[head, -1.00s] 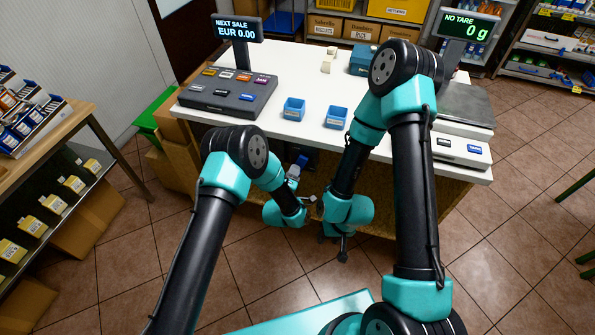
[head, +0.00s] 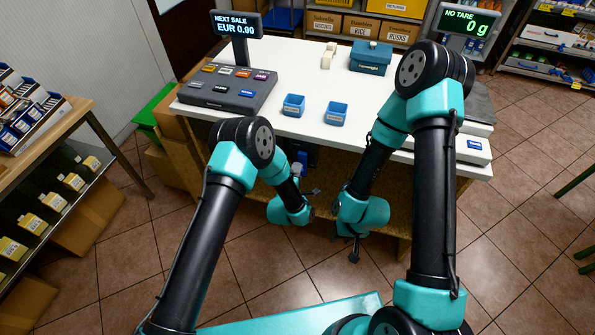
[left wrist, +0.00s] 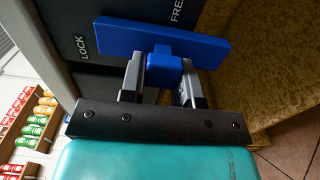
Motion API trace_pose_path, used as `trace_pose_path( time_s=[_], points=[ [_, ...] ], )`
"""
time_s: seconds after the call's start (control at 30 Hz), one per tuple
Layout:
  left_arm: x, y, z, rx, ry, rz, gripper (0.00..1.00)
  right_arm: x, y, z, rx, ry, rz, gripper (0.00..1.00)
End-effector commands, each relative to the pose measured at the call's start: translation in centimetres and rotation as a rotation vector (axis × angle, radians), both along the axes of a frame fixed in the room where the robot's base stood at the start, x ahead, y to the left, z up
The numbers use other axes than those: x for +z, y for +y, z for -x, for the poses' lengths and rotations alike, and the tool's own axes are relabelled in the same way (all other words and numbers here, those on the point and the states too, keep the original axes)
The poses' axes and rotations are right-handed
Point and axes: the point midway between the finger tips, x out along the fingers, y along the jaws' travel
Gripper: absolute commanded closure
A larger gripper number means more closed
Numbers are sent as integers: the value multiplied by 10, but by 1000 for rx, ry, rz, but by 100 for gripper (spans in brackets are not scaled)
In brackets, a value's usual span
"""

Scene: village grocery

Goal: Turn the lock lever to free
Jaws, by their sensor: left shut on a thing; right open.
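The blue lock lever (left wrist: 120,38) shows in the left wrist view as a wide bar with a stubby grip, in front of a dark panel (left wrist: 68,15). The panel reads LOCK by the bar's left end and FREE above its right part. My left gripper (left wrist: 161,75) is shut on the lever's grip, one finger on each side. In the head view my left wrist is low at the counter's front, and the lever is not clear there. My right gripper (head: 354,248) is open and empty, hanging low in front of the counter, apart from the lever.
The white counter (head: 300,70) carries a keypad till (head: 225,105), two small blue trays (head: 293,104) (head: 336,113), a teal box (head: 370,60) and a scale at right. My two wrists are close together below its front edge. The tiled floor in front is open.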

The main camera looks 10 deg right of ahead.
Motion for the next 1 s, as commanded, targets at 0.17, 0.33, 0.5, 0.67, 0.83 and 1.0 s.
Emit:
trace_pose_path(
  time_s=[0.17,0.33,0.5,0.67,0.83,1.0],
  points=[
    [0,0,0,-1,1,0,55,0,0,0,0,0,0,57],
    [0,0,0,-1,0,1,45,0,0,0,0,0,0,57],
    [0,0,0,-1,0,0,45,0,0,0,0,0,0,57],
    [0,3,6,-1,1,0,45,0,0,0,0,0,0,57],
    [-1,12,23,-1,3,-1,45,0,0,0,0,0,0,57],
    [-1,27,50,-1,3,-1,45,0,0,0,0,0,0,57]
  ],
)
